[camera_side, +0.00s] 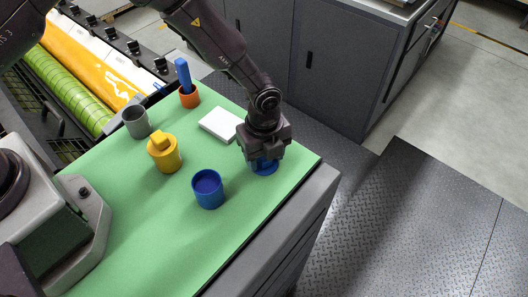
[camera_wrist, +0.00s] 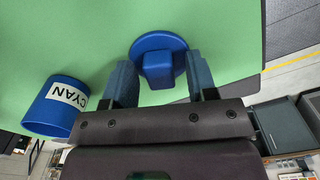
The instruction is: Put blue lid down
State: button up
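The blue lid (camera_side: 264,168) lies on the green work surface near its right edge, partly hidden under my gripper (camera_side: 265,155). In the wrist view the round blue lid (camera_wrist: 150,42) shows its knob (camera_wrist: 158,69) facing the camera. My gripper's two fingers (camera_wrist: 160,64) are apart, one on each side of the knob, with a visible gap on both sides. The blue cup (camera_side: 208,190) stands uncovered on the surface, left of and nearer than the lid. In the wrist view this cup (camera_wrist: 50,112) bears a white label reading CYAN.
A yellow cup with a yellow lid (camera_side: 164,154), a grey cup (camera_side: 136,123) and an orange cup (camera_side: 189,97) with a blue stick stand farther left. A white block (camera_side: 220,125) lies behind. The green surface (camera_side: 140,225) is clear at the front.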

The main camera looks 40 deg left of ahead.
jog(key=shift+r, duration=0.1)
notch_tip(320, 180, up, 12)
dwell(0.5)
jog(key=s+a+r+n+t, duration=0.2)
jog(key=a+r+n, duration=0.45)
jog(key=r, duration=0.45)
jog(key=s+a+r+n+t, duration=0.1)
jog(key=s+a+r+n, duration=0.4)
jog(key=s+n, duration=0.3)
jog(key=s+a+r+n+t, duration=0.2)
jog(key=s+a+r+n, duration=0.4)
jog(key=s+a+n, duration=0.2)
jog(key=shift+s+a+t, duration=0.25)
jog(key=shift+s+t, duration=0.05)
jog(key=shift+s, duration=0.9)
